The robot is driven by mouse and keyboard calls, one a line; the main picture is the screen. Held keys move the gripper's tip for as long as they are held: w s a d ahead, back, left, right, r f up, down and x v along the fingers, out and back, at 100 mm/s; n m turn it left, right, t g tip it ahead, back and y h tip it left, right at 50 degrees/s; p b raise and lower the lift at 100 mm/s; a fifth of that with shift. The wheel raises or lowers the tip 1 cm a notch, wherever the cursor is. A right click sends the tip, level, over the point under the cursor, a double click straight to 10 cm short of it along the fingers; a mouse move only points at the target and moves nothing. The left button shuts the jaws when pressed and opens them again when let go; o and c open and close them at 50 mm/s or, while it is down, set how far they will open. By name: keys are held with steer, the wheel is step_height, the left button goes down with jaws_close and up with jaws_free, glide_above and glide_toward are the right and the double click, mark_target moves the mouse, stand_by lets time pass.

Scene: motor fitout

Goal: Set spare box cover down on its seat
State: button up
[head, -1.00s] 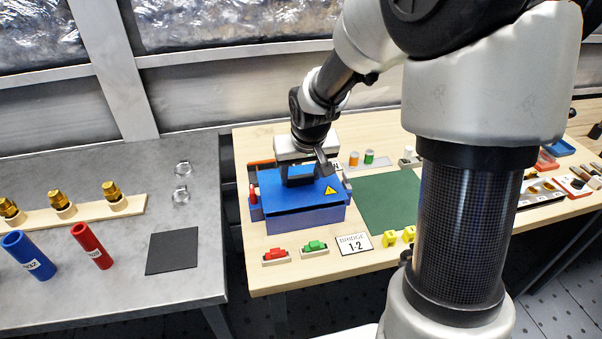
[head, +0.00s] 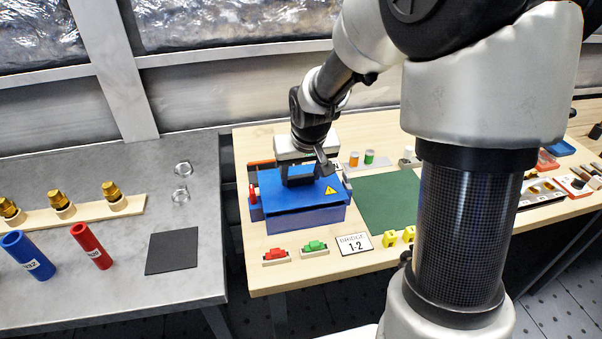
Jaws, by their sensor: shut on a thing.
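The spare box cover (head: 325,205) is a flat blue lid with a yellow warning triangle, in the middle of the head view. It lies over the blue box (head: 305,222), whose front wall shows below it. From this angle I cannot tell whether the cover rests fully on the box or sits slightly above it. My gripper (head: 300,182) points down onto the cover's top and is shut on it, near its back middle. The fingertips are partly hidden by the gripper body, and the cover's far edge is hidden too.
A green mat (head: 388,203) lies right of the box. A grey table (head: 110,270) at left holds tubes and a black pad (head: 172,251).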

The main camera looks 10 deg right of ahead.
steer(key=shift+f+b, duration=0.75)
steer(key=shift+f, duration=0.1)
steer(key=o, duration=1.5)
steer(key=shift+c, duration=0.2)
